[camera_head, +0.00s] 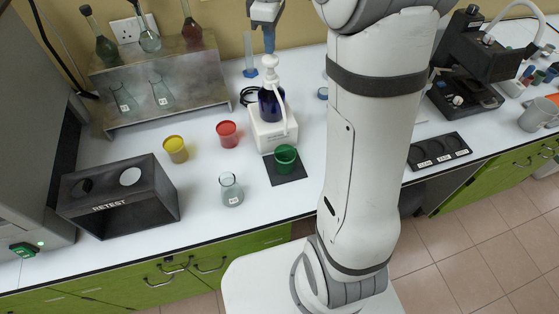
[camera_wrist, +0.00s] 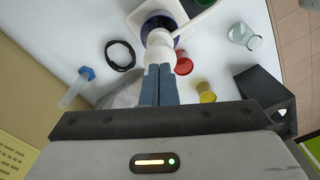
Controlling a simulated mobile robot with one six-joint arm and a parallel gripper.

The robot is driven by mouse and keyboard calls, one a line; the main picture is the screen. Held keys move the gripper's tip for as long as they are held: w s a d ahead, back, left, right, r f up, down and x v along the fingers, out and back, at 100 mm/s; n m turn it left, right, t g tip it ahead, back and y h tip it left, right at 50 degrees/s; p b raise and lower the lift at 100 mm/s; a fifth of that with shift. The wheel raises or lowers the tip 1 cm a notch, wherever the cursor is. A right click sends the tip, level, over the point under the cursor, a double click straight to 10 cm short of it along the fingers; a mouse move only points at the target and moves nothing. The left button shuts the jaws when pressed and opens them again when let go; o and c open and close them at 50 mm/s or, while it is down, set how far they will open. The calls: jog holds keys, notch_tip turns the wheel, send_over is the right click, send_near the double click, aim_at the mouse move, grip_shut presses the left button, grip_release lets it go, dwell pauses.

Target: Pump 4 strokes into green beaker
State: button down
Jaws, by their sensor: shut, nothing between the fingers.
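The green beaker (camera_head: 285,157) stands on a black pad (camera_head: 287,172) in front of the pump, below its spout. The pump bottle (camera_head: 270,104) is dark blue with a white pump head (camera_head: 269,62) and sits in a white holder (camera_head: 272,136). My gripper (camera_head: 268,42) is shut and points down just above the pump head. In the wrist view my blue fingers (camera_wrist: 158,76) are together, right at the white pump head (camera_wrist: 160,42); I cannot tell whether they touch it.
A red beaker (camera_head: 227,133), a yellow beaker (camera_head: 175,148) and a clear flask (camera_head: 230,189) stand left of the pump. A black RETEST box (camera_head: 121,196) is farther left. A metal shelf (camera_head: 158,80) with flasks stands behind. A microscope (camera_head: 468,65) is at the right.

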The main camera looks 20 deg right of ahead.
aim_at(270, 58)
jog(key=shift+f, duration=0.1)
jog(key=shift+f+b, duration=1.25)
jog(key=shift+f, duration=0.6)
jog(key=shift+r+p, duration=1.6)
jog(key=shift+r, duration=0.4)
jog(key=shift+f, duration=0.15)
